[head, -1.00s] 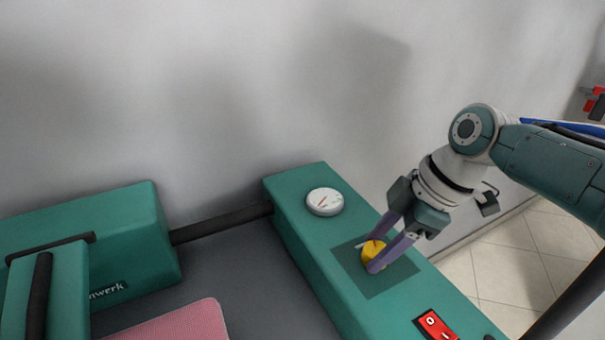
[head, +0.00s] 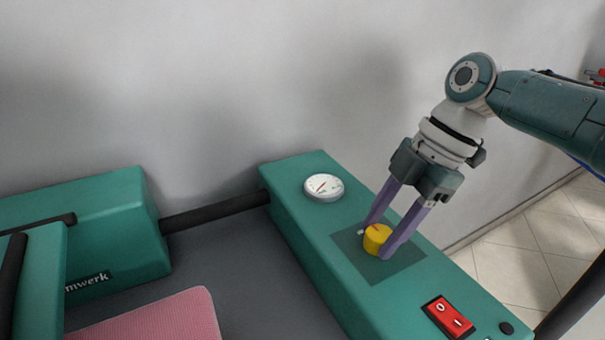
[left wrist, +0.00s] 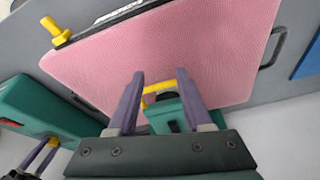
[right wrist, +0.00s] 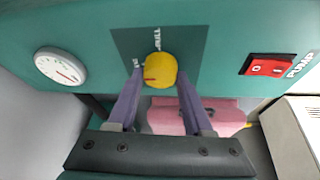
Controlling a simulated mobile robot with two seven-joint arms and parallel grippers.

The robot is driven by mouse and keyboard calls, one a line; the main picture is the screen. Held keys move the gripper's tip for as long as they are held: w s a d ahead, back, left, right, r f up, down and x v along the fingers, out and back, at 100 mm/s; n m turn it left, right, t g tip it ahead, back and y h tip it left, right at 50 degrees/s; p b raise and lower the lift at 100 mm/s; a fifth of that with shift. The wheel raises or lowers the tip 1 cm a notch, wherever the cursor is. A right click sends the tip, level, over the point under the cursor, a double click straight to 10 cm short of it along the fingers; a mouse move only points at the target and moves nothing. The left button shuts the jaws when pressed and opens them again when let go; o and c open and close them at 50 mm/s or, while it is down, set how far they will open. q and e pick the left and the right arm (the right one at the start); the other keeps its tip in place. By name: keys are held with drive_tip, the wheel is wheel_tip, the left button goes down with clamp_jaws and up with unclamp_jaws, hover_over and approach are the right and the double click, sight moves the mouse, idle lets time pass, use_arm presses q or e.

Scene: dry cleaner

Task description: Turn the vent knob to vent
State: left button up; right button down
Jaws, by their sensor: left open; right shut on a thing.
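The yellow round vent knob (head: 378,240) sits on a dark square plate (head: 400,272) on top of the green housing. A red pointer line shows on its face. My right gripper (head: 376,240) is shut on the knob, one finger on each side. In the right wrist view the knob (right wrist: 160,70) is between the fingertips, its red line pointing left; white lettering beside it is partly covered and not clearly legible. My left gripper (left wrist: 160,75) is open and empty above the pink pad (left wrist: 215,45); it is outside the head view.
A white round gauge (head: 323,187) stands behind the knob plate. A red rocker switch (head: 448,316) lies nearer, at the front right. A green press part (head: 110,215) and dark bar (head: 215,212) are at left. A plain wall stands behind.

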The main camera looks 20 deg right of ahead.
use_arm(q)
drive_tip(key=shift+d, duration=0.1)
use_arm(e)
drive_tip(key=shift+c, duration=1.5)
unclamp_jaws()
use_arm(q)
drive_tip(key=shift+r+p, duration=0.65)
use_arm(e)
drive_tip(key=w+v, duration=0.1)
drive_tip(key=v, duration=0.9)
drive_tip(key=shift+s, duration=0.45)
